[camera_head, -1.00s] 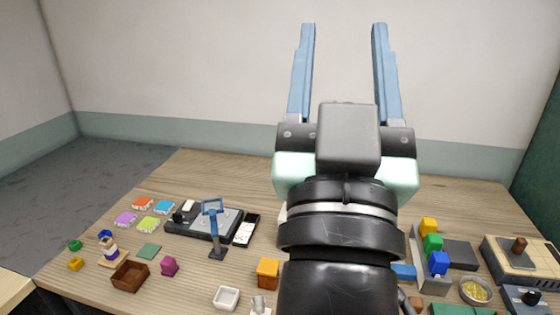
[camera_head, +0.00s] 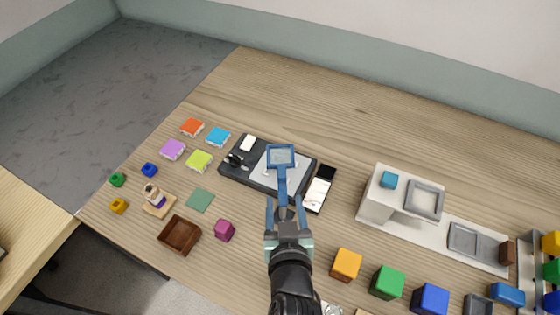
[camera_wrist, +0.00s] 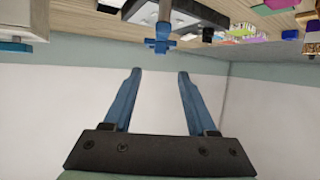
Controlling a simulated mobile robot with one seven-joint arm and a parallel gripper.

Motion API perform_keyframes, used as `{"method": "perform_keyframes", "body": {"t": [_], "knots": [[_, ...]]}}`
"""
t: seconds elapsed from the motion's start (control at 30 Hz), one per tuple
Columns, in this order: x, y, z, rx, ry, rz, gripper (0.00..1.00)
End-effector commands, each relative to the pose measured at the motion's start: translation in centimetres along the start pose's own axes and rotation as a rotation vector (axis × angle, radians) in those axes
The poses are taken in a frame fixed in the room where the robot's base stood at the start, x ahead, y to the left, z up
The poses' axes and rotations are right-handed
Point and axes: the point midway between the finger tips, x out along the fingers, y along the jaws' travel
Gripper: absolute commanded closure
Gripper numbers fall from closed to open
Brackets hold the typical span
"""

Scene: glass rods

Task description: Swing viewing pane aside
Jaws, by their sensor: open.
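The viewing pane (camera_head: 281,156) is a small blue-framed window on a blue arm. In the head view it appears over the grey plate (camera_head: 268,170) of a dark flat base (camera_head: 233,176). My gripper (camera_head: 284,204) is open, its two blue fingers pointing toward the pane and appearing either side of the lower arm. In the wrist view a blue cross-shaped piece (camera_wrist: 160,45) on a grey post lies beyond and above the fingertips (camera_wrist: 160,72), with nothing between the fingers. Whether a finger touches the arm cannot be told.
A phone-like white slab (camera_head: 319,190) lies right of the base. Coloured tiles (camera_head: 199,160), a brown box (camera_head: 180,235) and a magenta block (camera_head: 225,230) lie left. Orange (camera_head: 346,265) and green (camera_head: 387,282) blocks stand right. The table behind the base is clear.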

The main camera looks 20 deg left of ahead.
Motion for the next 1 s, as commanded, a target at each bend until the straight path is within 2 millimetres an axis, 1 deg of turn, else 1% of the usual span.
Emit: {"method": "perform_keyframes", "body": {"t": [0.07,0.4,0.6,0.8,1.0], "knots": [[1.2,-0.1,-0.3,0.0,0.003,-0.001,0.43],[7.2,-0.1,-0.4,-0.001,0.003,-0.001,0.43],[9.9,0.0,-0.3,-0.001,0.003,0.0,0.43],[11.4,0.0,-0.3,0.0,0.003,0.0,0.43],[11.7,0.0,-0.2,-0.001,0.003,0.0,0.43]]}}
